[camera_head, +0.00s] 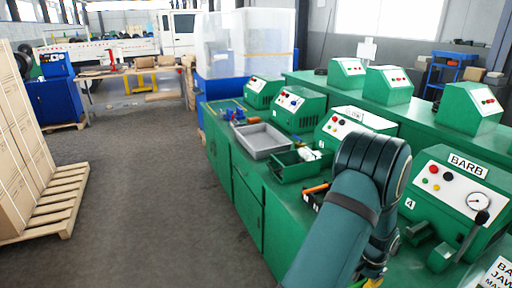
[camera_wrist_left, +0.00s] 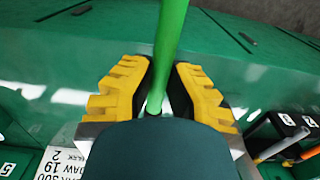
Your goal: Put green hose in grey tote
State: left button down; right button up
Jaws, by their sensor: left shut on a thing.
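The green hose (camera_wrist_left: 170,38) shows in the left wrist view as a smooth bright green tube. My left gripper (camera_wrist_left: 160,92) is shut on it, with the hose between its yellow-padded fingers. My right gripper is not in view.
A green bin (camera_head: 296,167) with white items stands just in front of the tote. A black holder with orange-handled tools (camera_head: 315,188) is nearer. A machine labelled BARB (camera_head: 455,185) stands right of my arm. Pallet boxes (camera_head: 20,150) are at left; the floor between is clear.

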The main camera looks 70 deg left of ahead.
aim_at(254, 146)
jog(key=k+z, duration=0.25)
jog(key=k+l+z, duration=0.1)
jog(key=z, duration=0.2)
jog(key=k+z, duration=0.1)
jog(key=z, duration=1.3)
jog(key=k+j+z, duration=0.4)
jog(key=z, duration=0.15)
jog(key=k+j, duration=0.5)
jog(key=k, duration=0.2)
jog(key=k+j, duration=0.1)
jog(key=k, duration=0.75)
jog(key=k+j, duration=0.15)
jog(key=k, duration=2.35)
